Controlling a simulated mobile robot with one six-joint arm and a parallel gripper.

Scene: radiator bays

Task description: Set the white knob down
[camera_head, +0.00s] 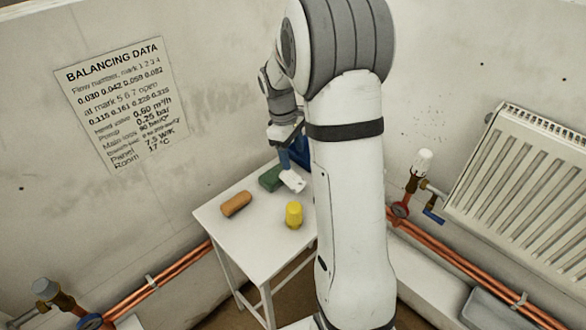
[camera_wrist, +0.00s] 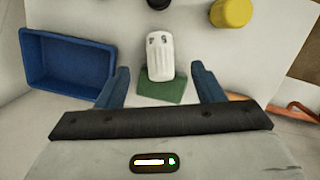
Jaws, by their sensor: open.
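A white knob (camera_head: 292,181) with dark marks is at the small white table, beside a green block (camera_head: 270,179). In the wrist view the white knob (camera_wrist: 160,56) shows between and ahead of my two blue fingers, with the green block (camera_wrist: 162,90) partly behind it. My gripper (camera_wrist: 162,82) is open, with a gap on both sides of the knob. In the head view my gripper (camera_head: 284,160) is just above the knob and the green block. I cannot tell whether the knob's underside touches the table.
A yellow piece (camera_head: 294,215) and an orange-brown block (camera_head: 236,204) stand on the white table (camera_head: 250,238). A blue bin (camera_wrist: 68,62) is at the left in the wrist view. A radiator (camera_head: 525,180) and a valve with a white head (camera_head: 422,161) are at the right.

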